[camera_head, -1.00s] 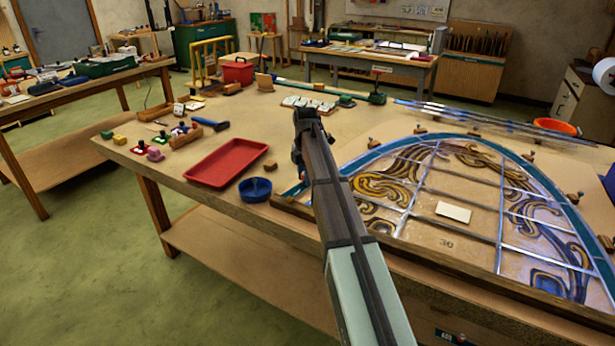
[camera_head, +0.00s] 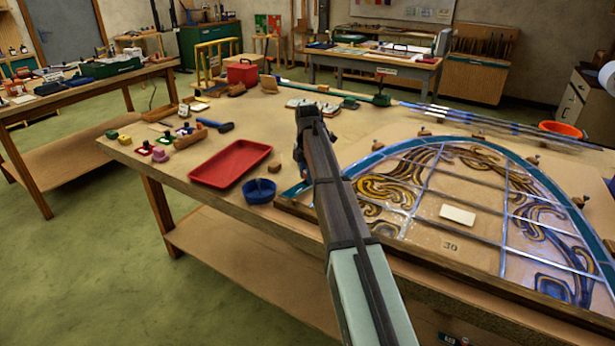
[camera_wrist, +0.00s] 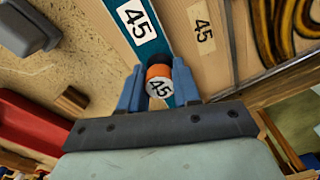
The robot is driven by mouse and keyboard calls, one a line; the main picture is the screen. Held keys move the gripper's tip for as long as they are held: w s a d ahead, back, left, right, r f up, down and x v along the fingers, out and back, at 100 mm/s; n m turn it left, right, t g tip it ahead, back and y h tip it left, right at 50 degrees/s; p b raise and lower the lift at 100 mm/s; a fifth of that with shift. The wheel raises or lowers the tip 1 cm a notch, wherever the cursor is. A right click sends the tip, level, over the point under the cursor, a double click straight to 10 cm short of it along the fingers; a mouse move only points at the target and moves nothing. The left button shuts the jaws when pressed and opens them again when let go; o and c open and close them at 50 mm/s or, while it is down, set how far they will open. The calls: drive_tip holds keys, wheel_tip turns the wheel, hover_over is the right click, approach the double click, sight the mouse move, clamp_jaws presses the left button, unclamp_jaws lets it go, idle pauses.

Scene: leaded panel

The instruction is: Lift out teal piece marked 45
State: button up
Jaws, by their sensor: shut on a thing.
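The teal piece (camera_wrist: 181,82) is a narrow strip with a white label reading 45, running up the middle of the wrist view. A second 45 mark (camera_wrist: 203,24) is on the tan panel bed just right of the strip. In the head view my arm hides the fingers; a bit of teal (camera_head: 297,190) shows left of it. I cannot tell whether the piece is raised.
The arched leaded panel (camera_head: 440,200) with its teal border lies to the right, with a white card (camera_head: 457,215) on it. A red tray (camera_head: 230,163), a blue bowl (camera_head: 258,191) and a small wooden block (camera_head: 275,167) are to the left.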

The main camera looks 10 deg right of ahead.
drive_tip(key=shift+r, duration=2.5)
